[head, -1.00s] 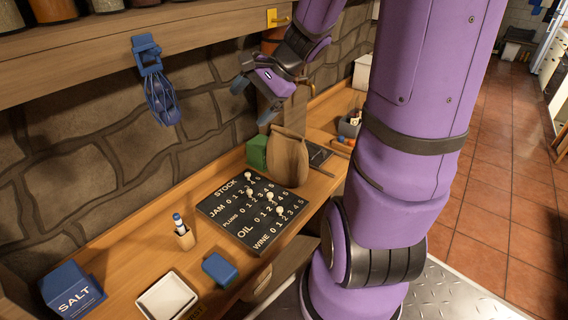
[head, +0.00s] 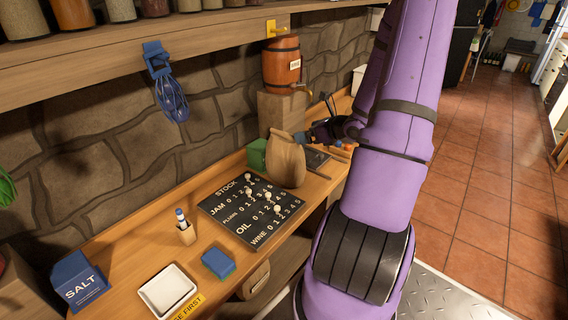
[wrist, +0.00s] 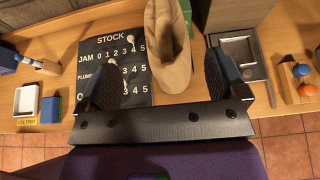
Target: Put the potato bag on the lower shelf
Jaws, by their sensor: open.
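The potato bag, a tan cloth sack (head: 285,164), stands upright on the wooden worktop at the right end of the black stock board (head: 232,205). In the wrist view the bag (wrist: 170,60) shows between my open fingers, its top folded open. My gripper (head: 312,135) is just right of and behind the bag in the head view, low over the worktop and partly hidden by it. My gripper's fingers (wrist: 163,75) are apart with nothing held. Whether they touch the bag cannot be told. A lower shelf (head: 292,262) shows in part under the worktop, partly hidden by my arm.
A green box (head: 257,154) stands directly behind the bag. A wooden barrel (head: 281,63) sits on a block behind. A white tray (head: 168,289), blue sponge (head: 218,263) and salt box (head: 79,281) are at the left.

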